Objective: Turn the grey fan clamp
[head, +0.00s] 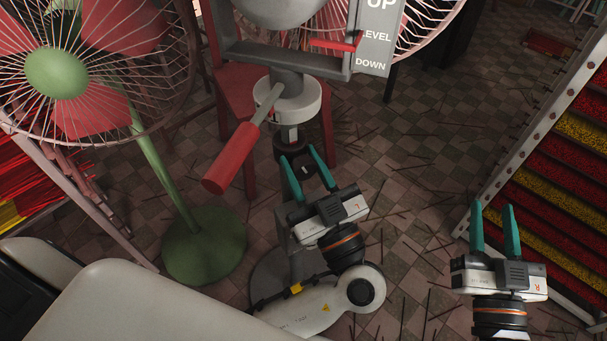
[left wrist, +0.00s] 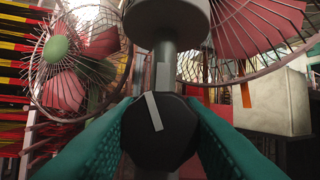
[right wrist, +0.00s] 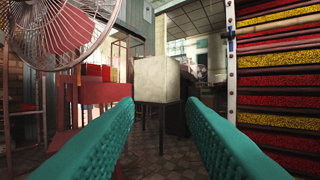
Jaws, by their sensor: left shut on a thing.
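The grey fan clamp shows in the left wrist view as a dark, many-sided knob (left wrist: 165,138) with a pale slanted bar on its face. It sits on the fan's post, below a round grey-white collar (left wrist: 165,18). In the head view the dark clamp (head: 286,140) is partly hidden behind the left fingers. My left gripper (head: 300,154) is shut on it, one green finger on each side. My right gripper (head: 492,206) is open and empty, out to the right; its spread fingers also show in the right wrist view (right wrist: 159,105).
A red-handled lever (head: 232,158) juts out just above the clamp, left of my left gripper. An UP/LEVEL/DOWN sign (head: 373,40) stands above. A green fan (head: 57,73) is at the left, a rack of red and yellow incense (head: 560,170) at the right. Tiled floor lies between.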

